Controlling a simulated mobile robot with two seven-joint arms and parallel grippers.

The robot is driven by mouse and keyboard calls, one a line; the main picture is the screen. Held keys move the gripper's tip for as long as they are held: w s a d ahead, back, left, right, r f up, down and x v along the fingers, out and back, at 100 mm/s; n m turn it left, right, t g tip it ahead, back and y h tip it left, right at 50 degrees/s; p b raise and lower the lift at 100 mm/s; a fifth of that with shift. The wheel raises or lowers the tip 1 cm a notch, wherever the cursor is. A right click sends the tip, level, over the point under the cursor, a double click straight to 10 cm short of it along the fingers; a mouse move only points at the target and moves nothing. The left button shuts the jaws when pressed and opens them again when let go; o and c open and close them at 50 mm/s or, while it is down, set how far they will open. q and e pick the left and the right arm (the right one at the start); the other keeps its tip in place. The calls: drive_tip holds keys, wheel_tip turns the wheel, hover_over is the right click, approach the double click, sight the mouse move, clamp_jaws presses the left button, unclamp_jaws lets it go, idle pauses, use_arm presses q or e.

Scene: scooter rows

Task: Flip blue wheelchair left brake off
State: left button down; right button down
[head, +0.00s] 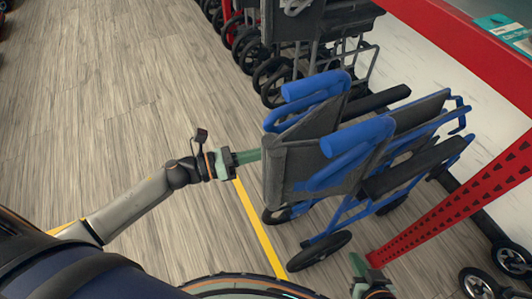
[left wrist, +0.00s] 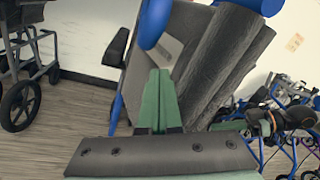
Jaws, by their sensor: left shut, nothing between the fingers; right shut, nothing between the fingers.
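The blue wheelchair (head: 290,170) stands right of centre in the head view, with a dark grey back, blue handles and blue frame. One rear wheel (head: 318,251) shows low at its near side. My left gripper (head: 257,154) is shut and empty, its green fingers pointing at the left edge of the grey back; I cannot tell whether they touch it. In the left wrist view, the shut fingers (left wrist: 160,90) lie in front of the grey back (left wrist: 215,65). My right gripper (head: 356,263) is shut and empty, low beside the near wheel. I cannot make out the left brake.
More wheelchairs (head: 315,30) stand in a row behind the blue one. A red slotted post (head: 455,205) rises at the right, near the right gripper, below a red shelf edge (head: 450,45). A yellow line (head: 258,225) crosses the floor.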

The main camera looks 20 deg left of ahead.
use_arm(q)
drive_tip(key=v, duration=0.9)
drive_tip(key=shift+s+a+f, duration=0.25)
drive_tip(key=shift+s+f, duration=0.1)
drive_tip(key=shift+s, duration=0.05)
use_arm(e)
drive_tip(key=shift+s+d+f, duration=0.25)
drive_tip(key=shift+d+f, duration=0.1)
drive_tip(key=shift+d, duration=0.05)
